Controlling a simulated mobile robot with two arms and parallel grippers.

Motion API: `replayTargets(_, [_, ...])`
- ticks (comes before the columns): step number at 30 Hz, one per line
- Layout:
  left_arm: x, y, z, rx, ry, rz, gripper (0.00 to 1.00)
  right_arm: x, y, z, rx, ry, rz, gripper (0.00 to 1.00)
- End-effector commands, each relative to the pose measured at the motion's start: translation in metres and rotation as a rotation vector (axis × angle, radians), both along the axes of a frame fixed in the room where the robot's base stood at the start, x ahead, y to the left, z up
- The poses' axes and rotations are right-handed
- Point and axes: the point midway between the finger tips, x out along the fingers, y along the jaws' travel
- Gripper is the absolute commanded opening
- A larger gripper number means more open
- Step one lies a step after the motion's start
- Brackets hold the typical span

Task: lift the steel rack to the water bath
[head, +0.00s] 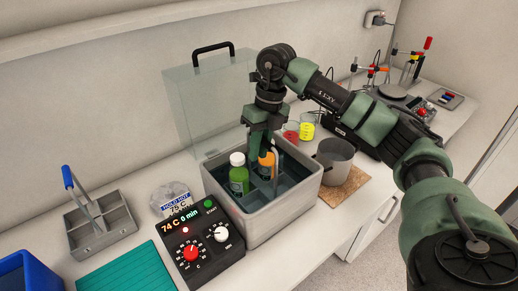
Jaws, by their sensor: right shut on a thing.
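The water bath (262,222) is a grey open tub with a dark inside and a control box at its front. The steel rack (276,165) shows as grey dividers and a grey handle post inside the tub. A green bottle (238,178) and an orange bottle (266,164) stand in it, upright. My right gripper (258,152) points down into the tub, shut on the steel rack's handle, whose grip is mostly hidden by the fingers. Whether the rack rests on the tub floor cannot be seen. My left gripper is out of view.
A grey divided caddy (98,232) with a blue-gripped handle stands at left. A clear lid (208,95) with black handle leans behind the bath. A steel pot (335,160) on a cork mat and red and yellow beakers (306,130) stand close at right.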

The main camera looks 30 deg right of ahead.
Motion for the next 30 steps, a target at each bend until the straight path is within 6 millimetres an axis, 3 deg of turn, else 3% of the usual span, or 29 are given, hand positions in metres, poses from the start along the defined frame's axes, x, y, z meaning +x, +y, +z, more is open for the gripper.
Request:
replayTargets(2, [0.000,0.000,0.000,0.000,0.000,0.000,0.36,0.000,0.000,0.001,0.001,-0.001,0.001,0.00])
replayTargets(3, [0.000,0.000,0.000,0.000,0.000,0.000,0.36,0.000,0.000,0.001,0.001,-0.001,0.001,0.22])
replayTargets(5, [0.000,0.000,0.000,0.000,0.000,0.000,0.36,0.000,0.001,0.001,0.001,0.000,0.001,0.39])
replayTargets(6, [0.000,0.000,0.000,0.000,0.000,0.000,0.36,0.000,0.001,0.000,0.001,0.000,0.001,0.42])
replayTargets(17, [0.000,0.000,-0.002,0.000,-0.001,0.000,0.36,0.000,0.000,0.001,-0.001,0.004,0.001,0.42])
replayTargets(30, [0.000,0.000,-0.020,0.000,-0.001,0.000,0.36,0.000,-0.013,0.067,0.000,-0.002,0.001,0.42])
